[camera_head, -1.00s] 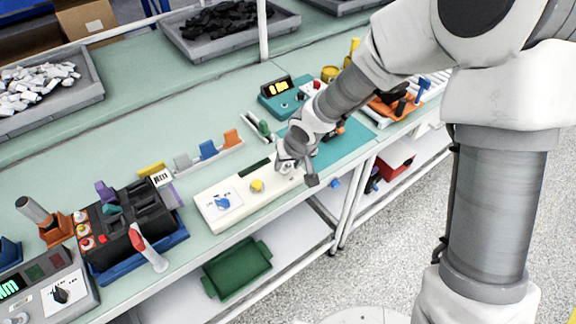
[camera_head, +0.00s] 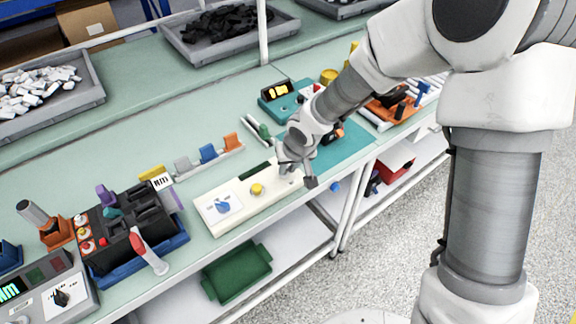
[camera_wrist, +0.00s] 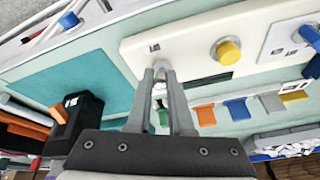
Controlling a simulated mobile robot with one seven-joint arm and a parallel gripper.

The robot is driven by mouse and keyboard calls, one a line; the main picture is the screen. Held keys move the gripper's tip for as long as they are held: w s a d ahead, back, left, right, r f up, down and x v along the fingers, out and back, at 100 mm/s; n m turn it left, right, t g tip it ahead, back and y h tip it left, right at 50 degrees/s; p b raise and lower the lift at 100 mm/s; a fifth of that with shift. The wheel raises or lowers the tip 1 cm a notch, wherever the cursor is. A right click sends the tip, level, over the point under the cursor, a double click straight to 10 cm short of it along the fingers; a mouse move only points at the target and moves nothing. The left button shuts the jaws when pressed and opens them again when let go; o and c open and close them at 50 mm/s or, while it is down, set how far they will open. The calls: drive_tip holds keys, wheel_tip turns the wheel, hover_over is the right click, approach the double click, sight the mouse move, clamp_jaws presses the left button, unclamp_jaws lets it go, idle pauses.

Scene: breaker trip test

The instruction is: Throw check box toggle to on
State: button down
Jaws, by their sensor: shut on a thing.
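The check box is a long cream panel (camera_head: 240,207) on the bench. It carries a yellow button (camera_head: 257,189), a dark display window and a blue knob (camera_head: 222,206) on a white label. In the wrist view the panel (camera_wrist: 190,38) shows the yellow button (camera_wrist: 226,50) to the right of my gripper (camera_wrist: 161,80). A small metallic toggle (camera_wrist: 160,74) lies between the fingertips, partly hidden by them. My gripper (camera_head: 290,178) is at the panel's right end, fingers shut on the toggle. Which way the toggle leans cannot be told.
A teal mat (camera_head: 345,150) lies right of the panel. A row of orange, blue and grey clips (camera_head: 208,153) stands behind it. A black breaker in a blue tray (camera_head: 150,262) is at left. A teal meter (camera_head: 281,98) stands behind my gripper.

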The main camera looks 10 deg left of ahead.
drive_tip(key=shift+w+a+r+g+h+p, duration=0.15)
drive_tip(key=shift+a+r+g+h+p, duration=0.35)
drive_tip(key=shift+p, duration=0.7)
drive_tip(key=shift+w+a+f+g+h+p, duration=0.1)
drive_tip(key=shift+w+g+h+p, duration=0.1)
drive_tip(key=shift+g+h+p, duration=0.5)
drive_tip(key=shift+w+a+f+g+h+p, duration=0.15)
drive_tip(key=shift+w+a+g+h+p, duration=0.1)
drive_tip(key=shift+g+h+p, duration=0.3)
drive_tip(key=shift+w+a+f+g+h+p, duration=0.15)
drive_tip(key=shift+a+g+h+p, duration=0.15)
drive_tip(key=shift+h, duration=0.35)
drive_tip(key=shift+w+a+f+g+h, duration=0.1)
drive_tip(key=shift+w+a+g+h, duration=0.1)
drive_tip(key=shift+g+h, duration=0.4)
drive_tip(key=shift+w+a+f+g+h, duration=0.15)
drive_tip(key=shift+g+h, duration=0.3)
drive_tip(key=shift+h, duration=0.25)
drive_tip(key=shift+d, duration=0.1)
drive_tip(key=c, duration=0.8)
unclamp_jaws()
drive_tip(key=shift+r, duration=0.1)
